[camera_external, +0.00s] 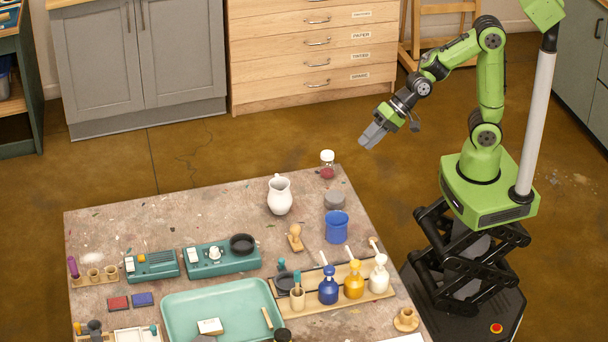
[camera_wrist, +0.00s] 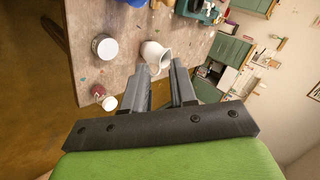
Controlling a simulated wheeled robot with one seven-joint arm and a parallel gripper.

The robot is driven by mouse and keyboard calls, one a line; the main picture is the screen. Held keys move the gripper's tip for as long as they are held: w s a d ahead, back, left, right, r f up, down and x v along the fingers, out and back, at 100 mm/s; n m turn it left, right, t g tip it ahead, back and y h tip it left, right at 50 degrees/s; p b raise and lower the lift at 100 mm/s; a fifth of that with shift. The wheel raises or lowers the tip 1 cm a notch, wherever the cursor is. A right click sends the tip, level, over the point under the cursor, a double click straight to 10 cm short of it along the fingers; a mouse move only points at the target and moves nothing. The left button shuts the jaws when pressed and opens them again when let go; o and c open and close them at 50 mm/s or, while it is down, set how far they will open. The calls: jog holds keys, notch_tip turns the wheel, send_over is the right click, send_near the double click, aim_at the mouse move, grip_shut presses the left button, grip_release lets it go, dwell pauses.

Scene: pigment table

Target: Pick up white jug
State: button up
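The white jug (camera_external: 279,196) stands upright near the far edge of the table (camera_external: 130,225), with its handle toward the upper left. In the wrist view the white jug (camera_wrist: 156,56) lies beyond the fingertips, roughly in line with the gap between them. My gripper (camera_external: 372,136) is off the table's far right corner, above the floor and clear of the jug. In the wrist view my gripper (camera_wrist: 166,72) shows two fingers apart with nothing between them. The left finger's tip overlaps the jug's lower part in that view.
A jar with red contents (camera_external: 327,166), a grey lidded tin (camera_external: 334,200) and a blue cup (camera_external: 337,226) stand right of the jug. A wooden stamp (camera_external: 295,238) is in front. Pump bottles (camera_external: 354,280) and a green tray (camera_external: 222,305) are nearer. The table left of the jug is clear.

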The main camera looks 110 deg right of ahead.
jog(key=w+d+f+m+t+b, duration=0.3)
jog(key=w+d+f+m, duration=0.35)
jog(key=f+m, duration=0.25)
jog(key=m+t+h+b, duration=0.2)
jog(key=m+h+b, duration=0.15)
jog(key=m, duration=0.55)
send_near(276, 176)
jog(key=shift+y, duration=0.35)
jog(key=w+d+f, duration=0.1)
jog(key=w, duration=0.2)
jog(key=w+d+f, duration=0.1)
jog(key=w+f, duration=0.1)
jog(key=w, duration=0.1)
jog(key=w+d+f, duration=0.1)
jog(key=w+f, duration=0.1)
jog(key=w, duration=0.1)
jog(key=shift+d, duration=0.15)
jog(key=shift+r, duration=0.1)
grip_shut()
